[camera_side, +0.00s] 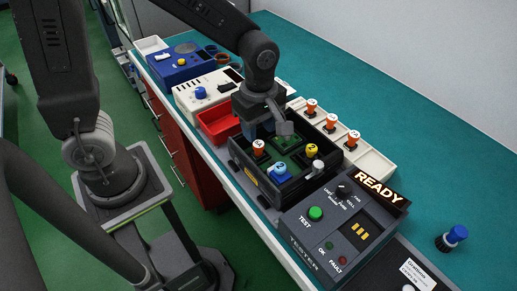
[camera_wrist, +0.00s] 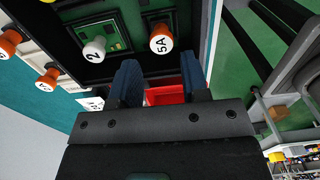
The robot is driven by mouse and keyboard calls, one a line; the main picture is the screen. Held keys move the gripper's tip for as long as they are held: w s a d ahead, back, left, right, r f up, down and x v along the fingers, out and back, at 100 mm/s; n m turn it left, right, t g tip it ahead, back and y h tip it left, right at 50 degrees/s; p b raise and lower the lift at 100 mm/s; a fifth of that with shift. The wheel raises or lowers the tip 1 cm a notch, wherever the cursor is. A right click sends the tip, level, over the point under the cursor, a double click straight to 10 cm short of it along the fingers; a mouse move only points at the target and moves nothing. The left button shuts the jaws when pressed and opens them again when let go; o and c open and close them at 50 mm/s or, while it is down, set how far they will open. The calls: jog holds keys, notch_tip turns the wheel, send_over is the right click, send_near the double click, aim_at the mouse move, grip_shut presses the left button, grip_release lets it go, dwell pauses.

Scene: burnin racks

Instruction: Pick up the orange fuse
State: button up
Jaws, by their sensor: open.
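An orange fuse (camera_side: 259,147) stands upright in a black open box (camera_side: 244,169). In the wrist view an orange fuse with a white top marked 5A (camera_wrist: 161,41) shows just beyond the fingertips. My gripper (camera_side: 267,132) is over the far part of the box, with its fingers pointing down. In the wrist view the gripper (camera_wrist: 160,64) has its two blue fingers apart, with nothing between them. Further orange fuses stand in a white tray behind the box, among them one fuse (camera_side: 311,105) at the far end.
A blue fuse (camera_side: 281,170) and a yellow one (camera_side: 312,150) stand in the same box. The white tray (camera_side: 375,163) runs along its back. A red bin (camera_side: 213,125) lies to the left. A tester (camera_side: 316,214) with a lit READY sign (camera_side: 380,191) stands in front.

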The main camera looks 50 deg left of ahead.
aim_at(259, 144)
jog(key=shift+f, duration=2.9)
jog(key=shift+c, duration=0.4)
jog(key=c, duration=0.6)
